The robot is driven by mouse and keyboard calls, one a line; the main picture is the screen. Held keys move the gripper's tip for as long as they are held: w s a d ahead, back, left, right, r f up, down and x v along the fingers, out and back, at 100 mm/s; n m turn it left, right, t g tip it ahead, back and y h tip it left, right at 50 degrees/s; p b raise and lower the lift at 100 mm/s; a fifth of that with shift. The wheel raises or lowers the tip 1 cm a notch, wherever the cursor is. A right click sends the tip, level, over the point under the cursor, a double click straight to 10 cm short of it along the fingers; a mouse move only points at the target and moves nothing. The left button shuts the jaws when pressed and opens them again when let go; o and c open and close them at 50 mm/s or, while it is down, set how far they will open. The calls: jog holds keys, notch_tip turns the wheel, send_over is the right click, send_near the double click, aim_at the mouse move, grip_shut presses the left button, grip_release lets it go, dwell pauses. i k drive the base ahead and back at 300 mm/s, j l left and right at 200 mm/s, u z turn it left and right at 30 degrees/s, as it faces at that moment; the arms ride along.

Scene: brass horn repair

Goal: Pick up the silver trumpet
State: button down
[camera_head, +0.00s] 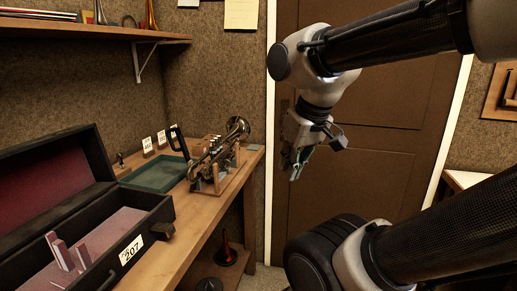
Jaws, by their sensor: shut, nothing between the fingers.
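A brass-toned trumpet (214,155) rests on a wooden stand (228,178) at the far end of the workbench, its bell up and to the right. It looks dark gold and silvery, so I cannot tell whether it is the silver trumpet. My gripper (296,172) hangs in the air to the right of the trumpet, in front of the brown door, apart from the bench. It is shut and empty, with its fingers pointing down.
An open black case (150,203) labelled 207 stands on the near bench. The wooden bench (190,228) has a bare front strip. A shelf (100,33) hangs above. A dark horn (226,252) stands below.

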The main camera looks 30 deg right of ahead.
aim_at(237, 127)
jog(key=z, duration=0.35)
jog(key=i+l+u, duration=0.3)
jog(key=l, duration=0.3)
jog(key=i+l+u, duration=0.15)
jog(key=i+l, duration=0.15)
jog(key=i+l+u, duration=0.15)
jog(key=l, duration=0.25)
